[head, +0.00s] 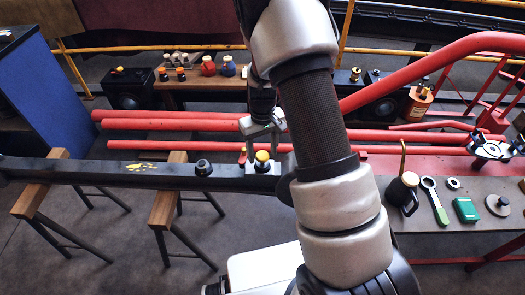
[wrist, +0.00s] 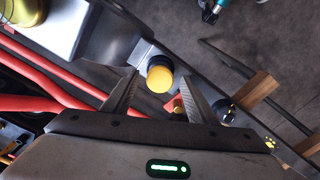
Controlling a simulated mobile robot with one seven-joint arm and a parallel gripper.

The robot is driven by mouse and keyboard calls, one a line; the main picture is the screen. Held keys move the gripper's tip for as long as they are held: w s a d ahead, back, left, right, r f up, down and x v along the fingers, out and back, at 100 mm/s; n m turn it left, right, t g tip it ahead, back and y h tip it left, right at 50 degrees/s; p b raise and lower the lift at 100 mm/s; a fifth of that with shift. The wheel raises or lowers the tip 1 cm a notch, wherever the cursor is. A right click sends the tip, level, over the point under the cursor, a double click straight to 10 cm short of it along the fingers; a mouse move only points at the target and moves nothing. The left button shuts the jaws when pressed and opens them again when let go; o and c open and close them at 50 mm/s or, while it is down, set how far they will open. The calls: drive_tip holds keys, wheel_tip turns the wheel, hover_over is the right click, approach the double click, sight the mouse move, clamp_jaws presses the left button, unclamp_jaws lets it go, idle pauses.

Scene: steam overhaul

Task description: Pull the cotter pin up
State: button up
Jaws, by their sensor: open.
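A yellow-topped round knob (head: 262,156), which looks like the head of the cotter pin, stands upright on a light metal block (head: 264,168) on the dark bar (head: 140,172). In the wrist view its yellow face and dark collar (wrist: 160,78) show between the fingers. My gripper (head: 264,128) is above it in the head view, pointing down, open and empty. In the wrist view the two fingers (wrist: 157,70) lie left and right of the knob, with a gap on each side. I cannot tell how far above it the fingertips are. The pin's shank is hidden.
A small red piece with a yellow top (head: 243,154) is close beside the block. A black nut (head: 203,167) sits farther left on the bar. Red rods (head: 170,124) run behind.

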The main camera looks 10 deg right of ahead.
clamp_jaws()
wheel_tip(320, 180, up, 6)
drive_tip(key=p, duration=0.3)
drive_tip(key=shift+f, duration=0.2)
unclamp_jaws()
wheel_tip(320, 180, up, 17)
drive_tip(key=p, duration=0.2)
drive_tip(key=shift+r, duration=0.2)
